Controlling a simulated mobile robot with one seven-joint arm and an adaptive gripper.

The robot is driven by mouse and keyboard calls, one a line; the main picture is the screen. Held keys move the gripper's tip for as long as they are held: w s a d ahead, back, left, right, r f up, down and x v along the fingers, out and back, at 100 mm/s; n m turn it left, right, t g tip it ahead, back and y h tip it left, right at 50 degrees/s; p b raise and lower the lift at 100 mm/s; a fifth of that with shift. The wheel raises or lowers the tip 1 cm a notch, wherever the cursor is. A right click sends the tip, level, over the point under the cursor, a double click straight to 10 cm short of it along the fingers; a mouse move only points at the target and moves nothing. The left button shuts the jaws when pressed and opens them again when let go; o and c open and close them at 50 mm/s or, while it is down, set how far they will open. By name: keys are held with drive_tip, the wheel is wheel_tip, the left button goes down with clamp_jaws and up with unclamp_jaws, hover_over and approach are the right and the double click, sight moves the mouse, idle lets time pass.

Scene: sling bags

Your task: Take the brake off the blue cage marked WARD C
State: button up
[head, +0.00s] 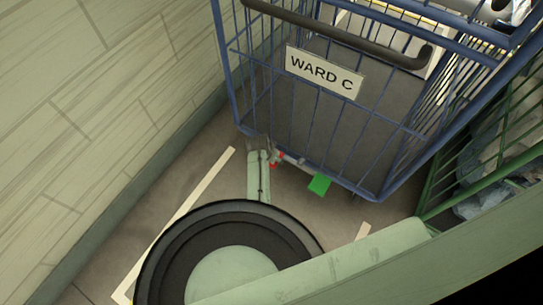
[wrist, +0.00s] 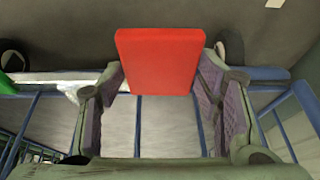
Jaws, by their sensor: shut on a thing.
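The blue cage (head: 335,110) with a white WARD C sign (head: 324,72) stands in the middle of the head view. Low on its near side are a red pedal (head: 278,158) and a green pedal (head: 319,184). My gripper (head: 266,154) is at the red pedal, by the cage's bottom edge. In the wrist view the red pedal (wrist: 160,58) is between the two fingers of my gripper (wrist: 162,88), which are shut on its sides. A bit of the green pedal (wrist: 8,86) shows at the left edge there. The pedals' tilt is hard to tell.
A pale wall (head: 90,120) runs along the left of the cage. A green cage (head: 490,165) with bagged contents stands close on the right. White floor lines (head: 185,210) mark the floor in front. A dark handle bar (head: 340,35) crosses the blue cage's top.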

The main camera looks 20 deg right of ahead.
drive_tip(key=shift+s+d+r+t+y+p, duration=0.2)
drive_tip(key=shift+s+r+p, duration=0.1)
drive_tip(key=shift+r+p, duration=0.55)
drive_tip(key=shift+s+d+r+t+y+p, duration=0.15)
drive_tip(key=shift+s+r+y+p, duration=0.1)
drive_tip(key=shift+r+p, duration=0.55)
drive_tip(key=shift+c, duration=0.2)
drive_tip(key=shift+s+d, duration=0.1)
clamp_jaws()
drive_tip(key=shift+s+d+f, duration=0.1)
drive_tip(key=shift+s+f, duration=0.15)
drive_tip(key=o, duration=0.8)
unclamp_jaws()
drive_tip(key=shift+s+f, duration=0.1)
drive_tip(key=o, duration=0.3)
drive_tip(key=shift+d+f, duration=0.1)
drive_tip(key=o, duration=0.6)
drive_tip(key=shift+c, duration=0.2)
drive_tip(key=shift+w+a+r, duration=0.2)
drive_tip(key=shift+w+r, duration=0.1)
